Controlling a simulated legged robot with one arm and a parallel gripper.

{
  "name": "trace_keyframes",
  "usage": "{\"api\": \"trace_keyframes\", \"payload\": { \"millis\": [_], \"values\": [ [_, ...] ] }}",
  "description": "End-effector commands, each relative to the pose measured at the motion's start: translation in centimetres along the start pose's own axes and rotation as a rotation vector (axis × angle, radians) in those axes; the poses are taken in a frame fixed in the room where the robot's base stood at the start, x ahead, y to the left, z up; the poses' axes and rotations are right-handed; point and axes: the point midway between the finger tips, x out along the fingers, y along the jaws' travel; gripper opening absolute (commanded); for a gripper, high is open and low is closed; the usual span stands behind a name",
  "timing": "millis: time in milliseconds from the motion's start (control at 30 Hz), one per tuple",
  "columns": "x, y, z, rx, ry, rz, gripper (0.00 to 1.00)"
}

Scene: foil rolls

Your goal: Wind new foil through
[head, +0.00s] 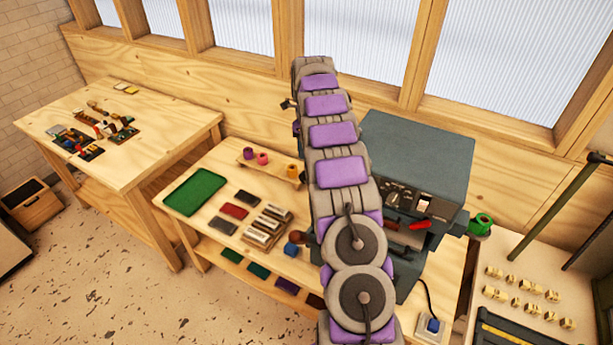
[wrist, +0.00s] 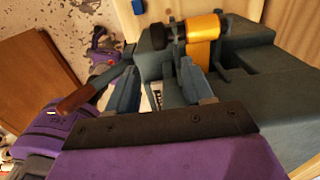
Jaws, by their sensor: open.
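The blue-grey machine (head: 420,150) stands on the bench behind my arm. In the wrist view its body (wrist: 275,105) fills the right side. A gold foil roll (wrist: 206,27) sits at its top, with a gold band hanging below it and a dark round knob (wrist: 160,36) to its left. My gripper (wrist: 158,70) is open over the machine, its two blue-grey fingers apart with nothing seen between them. The gold roll lies just beyond the right finger. In the head view my gripper cannot be made out. A green roll (head: 481,221) sits at the machine's right side.
A small wooden rack (head: 270,170) holds purple, pink and orange rolls. A green mat (head: 195,192) and several small blocks lie on the bench. A lever with a brown handle (wrist: 80,98) is left of my gripper. Another table (head: 170,150) stands at the left.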

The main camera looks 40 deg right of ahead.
Motion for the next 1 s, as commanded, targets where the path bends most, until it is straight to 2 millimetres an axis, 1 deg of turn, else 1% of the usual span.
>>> {"api": "trace_keyframes", "payload": {
  "millis": [33,400,600,700,800,1000],
  "values": [
    [1.0,0.1,-0.1,0.000,0.003,0.002,0.51],
    [8.2,0.7,0.0,-0.001,0.007,0.001,0.51],
    [11.3,0.3,0.0,-0.001,0.003,0.000,0.51],
    [12.3,0.1,0.0,-0.001,0.002,0.002,0.51],
    [12.9,0.2,0.0,-0.001,0.000,0.002,0.51],
    [13.1,0.2,0.1,-0.001,-0.001,0.000,0.51]
  ]
}}
